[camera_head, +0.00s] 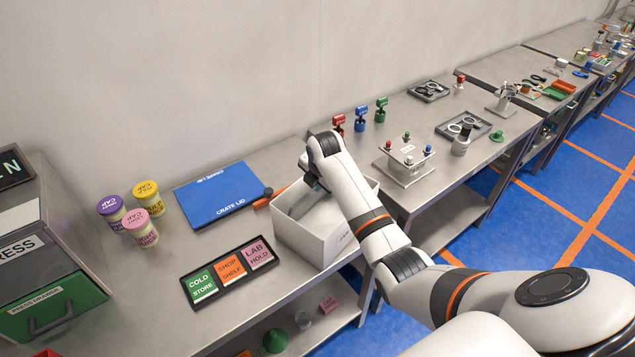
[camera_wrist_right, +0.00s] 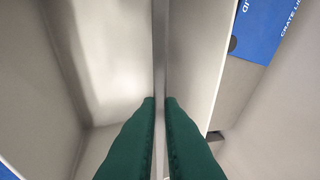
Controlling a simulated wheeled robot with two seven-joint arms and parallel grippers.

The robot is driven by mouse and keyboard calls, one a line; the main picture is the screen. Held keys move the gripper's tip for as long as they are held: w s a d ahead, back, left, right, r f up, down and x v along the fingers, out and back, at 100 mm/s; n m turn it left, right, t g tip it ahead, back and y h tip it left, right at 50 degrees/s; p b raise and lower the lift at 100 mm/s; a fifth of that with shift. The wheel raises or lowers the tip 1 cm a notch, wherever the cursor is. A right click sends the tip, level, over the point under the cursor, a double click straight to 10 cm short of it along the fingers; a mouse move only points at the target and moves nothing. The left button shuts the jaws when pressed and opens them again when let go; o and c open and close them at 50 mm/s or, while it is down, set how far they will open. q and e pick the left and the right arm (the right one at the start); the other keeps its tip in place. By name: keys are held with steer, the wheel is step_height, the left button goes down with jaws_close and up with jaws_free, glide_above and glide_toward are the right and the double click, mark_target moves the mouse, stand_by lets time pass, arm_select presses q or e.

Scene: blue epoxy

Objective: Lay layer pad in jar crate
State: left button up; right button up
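The jar crate (camera_head: 300,246) is a pale grey open box at the bench's front edge, partly hidden by my right arm. My right gripper (camera_head: 316,186) points down into it, its fingertips mostly hidden in the head view. In the right wrist view its green fingers (camera_wrist_right: 160,100) are closed on a thin pale sheet seen edge-on, which looks like the layer pad (camera_wrist_right: 160,45). The pad stands on edge between the fingers, with the crate's pale inside on the left. Whether it touches the crate floor cannot be told. My left gripper is not in view.
A blue crate lid (camera_head: 215,196) lies behind the crate on the left. A label tray (camera_head: 228,277) sits in front left, with several lidded jars (camera_head: 140,228) beyond. A metal stand with coloured knobs (camera_head: 404,167) is at the right. Bare bench lies around the label tray.

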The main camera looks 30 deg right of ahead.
steer(key=o, duration=0.5)
steer(key=b+v, duration=0.2)
steer(key=v, duration=1)
stand_by(0.6)
